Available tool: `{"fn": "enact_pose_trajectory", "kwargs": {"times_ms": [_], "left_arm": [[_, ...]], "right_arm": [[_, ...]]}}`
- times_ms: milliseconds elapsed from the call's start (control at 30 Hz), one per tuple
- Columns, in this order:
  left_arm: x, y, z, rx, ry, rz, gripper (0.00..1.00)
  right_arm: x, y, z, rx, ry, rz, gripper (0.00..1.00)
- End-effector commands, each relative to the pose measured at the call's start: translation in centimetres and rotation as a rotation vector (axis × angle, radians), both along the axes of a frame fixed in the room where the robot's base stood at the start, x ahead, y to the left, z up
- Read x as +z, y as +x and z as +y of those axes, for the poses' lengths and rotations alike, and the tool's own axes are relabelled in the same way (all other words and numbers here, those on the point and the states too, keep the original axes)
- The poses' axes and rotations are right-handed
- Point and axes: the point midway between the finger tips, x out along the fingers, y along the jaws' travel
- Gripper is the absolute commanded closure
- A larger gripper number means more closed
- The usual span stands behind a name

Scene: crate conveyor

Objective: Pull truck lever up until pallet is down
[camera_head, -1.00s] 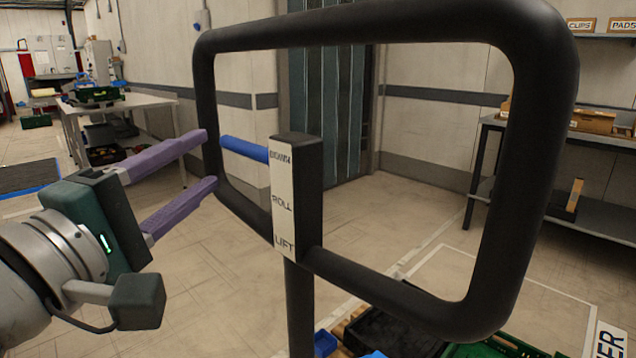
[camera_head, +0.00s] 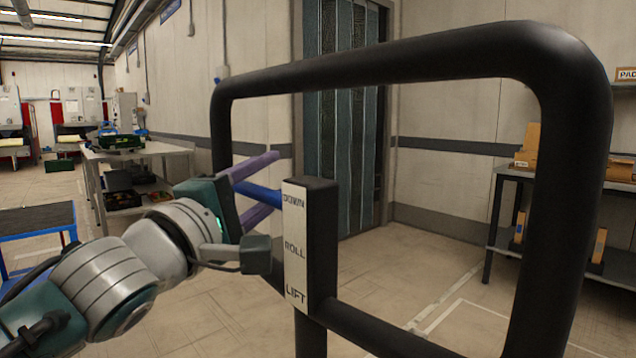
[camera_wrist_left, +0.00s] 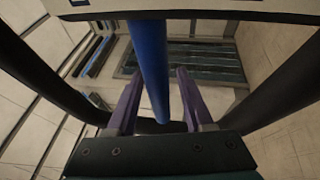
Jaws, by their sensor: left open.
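The truck's black handle frame (camera_head: 577,130) fills the middle and right of the head view. Its control post (camera_head: 322,240) carries a white plate (camera_head: 295,245) reading DOWN, ROLL and LIFT from top to bottom. The blue lever (camera_head: 264,194) sticks out to the left beside the DOWN mark. My left gripper (camera_head: 275,181) is open, with one purple finger above the lever and one below. In the left wrist view the blue lever (camera_wrist_left: 149,60) runs between the two purple fingers (camera_wrist_left: 158,98); contact cannot be told. The pallet and my right gripper are out of view.
A shelf rack (camera_head: 509,170) with boxes stands at the right against the wall. A work table (camera_head: 137,151) with crates is at the back left, and a blue-edged platform (camera_head: 38,220) at the far left. Bare floor lies between.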

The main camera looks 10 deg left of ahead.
Motion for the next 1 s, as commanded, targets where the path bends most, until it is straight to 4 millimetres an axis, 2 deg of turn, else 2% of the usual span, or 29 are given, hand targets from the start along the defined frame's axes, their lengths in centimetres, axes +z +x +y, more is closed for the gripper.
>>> {"fn": "enact_pose_trajectory", "kwargs": {"times_ms": [233, 667, 1000], "left_arm": [[-0.01, 0.03, -0.02, 0.0, 0.0, 0.001, 0.5], [-0.01, 0.0, 0.0, 0.0, 0.001, 0.0, 0.99], [-0.01, 0.0, 0.01, 0.0, 0.001, 0.0, 1.0]], "right_arm": [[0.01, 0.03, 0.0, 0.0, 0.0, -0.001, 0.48], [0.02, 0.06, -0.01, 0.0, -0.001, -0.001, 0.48], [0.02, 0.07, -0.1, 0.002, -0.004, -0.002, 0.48]]}}
